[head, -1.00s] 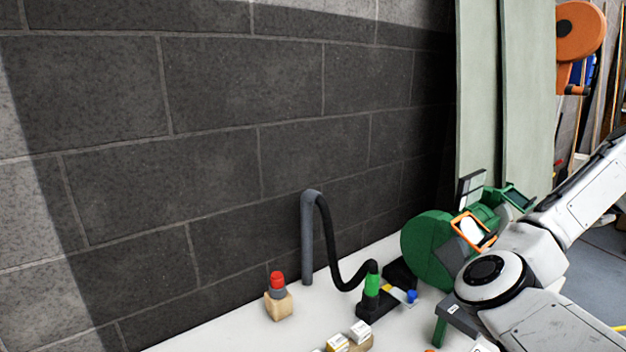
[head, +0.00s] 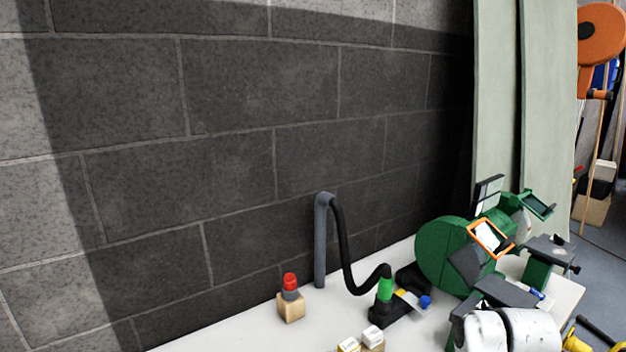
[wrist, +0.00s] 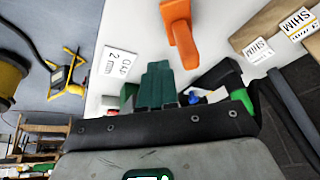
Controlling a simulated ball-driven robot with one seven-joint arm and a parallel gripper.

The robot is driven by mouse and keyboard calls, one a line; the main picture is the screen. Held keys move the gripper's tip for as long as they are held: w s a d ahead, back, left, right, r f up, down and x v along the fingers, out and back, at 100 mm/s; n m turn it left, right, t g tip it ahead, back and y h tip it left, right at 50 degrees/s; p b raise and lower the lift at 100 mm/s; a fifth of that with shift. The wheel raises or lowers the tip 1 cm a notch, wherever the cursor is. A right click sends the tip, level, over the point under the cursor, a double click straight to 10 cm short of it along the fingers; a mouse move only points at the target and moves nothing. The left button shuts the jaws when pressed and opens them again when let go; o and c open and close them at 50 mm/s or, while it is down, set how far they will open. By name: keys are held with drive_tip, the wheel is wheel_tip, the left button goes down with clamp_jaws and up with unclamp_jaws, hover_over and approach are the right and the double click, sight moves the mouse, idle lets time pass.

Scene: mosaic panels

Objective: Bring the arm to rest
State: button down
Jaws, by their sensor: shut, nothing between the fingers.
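My gripper (wrist: 160,82) shows in the wrist view as dark teal fingers held together beyond a dark bolted bar. It is shut and empty. It points over the white bench top (wrist: 130,22), and I cannot tell its exact height. In the head view, a white part of my arm (head: 505,332) shows at the bottom right, in front of the green bench machine. My gripper is out of sight there.
The green machine (head: 440,250) stands on the bench. A black hose (head: 346,260), a red-topped wooden block (head: 291,306) and small labelled blocks (head: 372,337) are left of it. An orange part (wrist: 178,30) lies near the gripper. A yellow item (wrist: 68,75) is on the floor.

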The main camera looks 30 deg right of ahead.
drive_tip(key=s+a+f+n, duration=0.1)
drive_tip(key=s+a+f, duration=0.1)
drive_tip(key=a, duration=0.1)
drive_tip(key=s+a+f+n+g, duration=0.1)
drive_tip(key=a+f+n, duration=0.1)
drive_tip(key=a, duration=0.2)
drive_tip(key=s+a+f+n+y, duration=0.1)
drive_tip(key=s+a+f, duration=0.1)
drive_tip(key=a, duration=0.2)
drive_tip(key=shift+s+a+f, duration=0.1)
drive_tip(key=shift+s+f, duration=0.2)
drive_tip(key=shift+f, duration=0.1)
drive_tip(key=s+a+f+n+g+y, duration=0.1)
drive_tip(key=s+a+f+n, duration=0.3)
drive_tip(key=s+a, duration=0.5)
drive_tip(key=shift+s+a+n+g+y, duration=0.3)
drive_tip(key=shift+s+a+g, duration=0.1)
drive_tip(key=shift+a, duration=0.85)
drive_tip(key=shift+f, duration=0.1)
